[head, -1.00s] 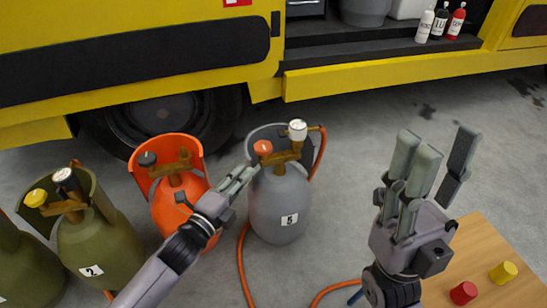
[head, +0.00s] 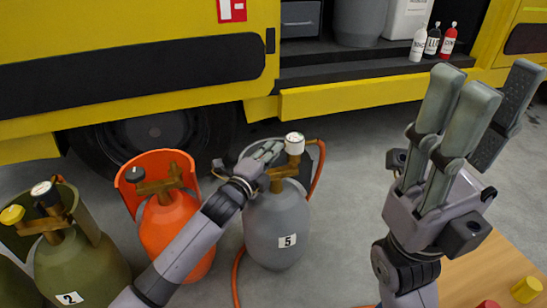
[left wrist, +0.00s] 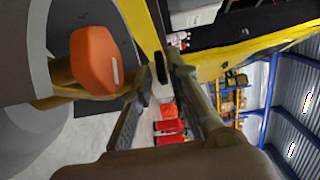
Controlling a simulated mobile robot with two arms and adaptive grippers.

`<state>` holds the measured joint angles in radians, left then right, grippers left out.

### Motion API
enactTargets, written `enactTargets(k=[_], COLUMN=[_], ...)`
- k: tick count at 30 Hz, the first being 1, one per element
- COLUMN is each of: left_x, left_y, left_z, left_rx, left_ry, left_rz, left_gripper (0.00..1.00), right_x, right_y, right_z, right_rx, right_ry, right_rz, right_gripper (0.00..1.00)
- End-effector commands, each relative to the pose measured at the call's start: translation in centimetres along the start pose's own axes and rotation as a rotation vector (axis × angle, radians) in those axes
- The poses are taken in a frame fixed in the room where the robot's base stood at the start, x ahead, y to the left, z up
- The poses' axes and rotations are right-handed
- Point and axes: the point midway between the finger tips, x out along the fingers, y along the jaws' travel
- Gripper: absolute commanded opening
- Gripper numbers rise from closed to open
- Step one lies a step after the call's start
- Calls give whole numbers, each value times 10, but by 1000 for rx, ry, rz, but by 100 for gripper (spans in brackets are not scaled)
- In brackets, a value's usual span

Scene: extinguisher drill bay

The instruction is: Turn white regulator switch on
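A grey gas cylinder (head: 275,225) labelled 5 stands upright in the middle of the head view. A white-topped regulator part (head: 294,144) stands up from its brass valve. My left gripper (head: 267,154) is at the valve, just left of the white top. In the head view its fingers hide the cylinder's orange knob. That orange knob (left wrist: 95,62), with a pale mark, shows in the left wrist view beside the fingers. The two fingers are apart with nothing between them. My right gripper (head: 488,90) is raised at the right, open and empty.
An orange cylinder (head: 178,232) and an olive cylinder (head: 82,268) labelled 2 stand to the left. A yellow truck (head: 400,96) is behind, with several bottles on its step. A wooden table (head: 470,272) with small red and yellow pieces is at lower right.

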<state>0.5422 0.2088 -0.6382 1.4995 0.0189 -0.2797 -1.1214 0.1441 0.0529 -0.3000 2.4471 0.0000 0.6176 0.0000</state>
Motion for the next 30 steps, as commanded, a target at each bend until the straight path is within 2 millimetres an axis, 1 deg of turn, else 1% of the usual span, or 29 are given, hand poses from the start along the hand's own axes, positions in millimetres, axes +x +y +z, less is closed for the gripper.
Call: enactTargets(k=[1,4,12,13,20,30], left_x=[5,9,10,10,10,10], left_y=[1,0,-1,-1,-1,0], left_z=[-1,0,0,0,0,0], left_rx=[0,1,1,1,1,1], left_ry=[1,1,0,0,0,0], left_rz=[-1,-1,0,0,0,0], left_gripper=[17,17,17,16,1,0], right_x=[-1,2,3,3,3,3], right_y=[0,-1,-1,-1,-1,-1], right_z=[-1,-2,-2,-2,-2,-2], right_rx=[-1,-2,-2,-2,-2,-1], right_ry=[8,15,14,14,15,15], right_rz=[-2,-5,-6,-6,-6,-5], right_gripper=[40,40,40,40,40,40])
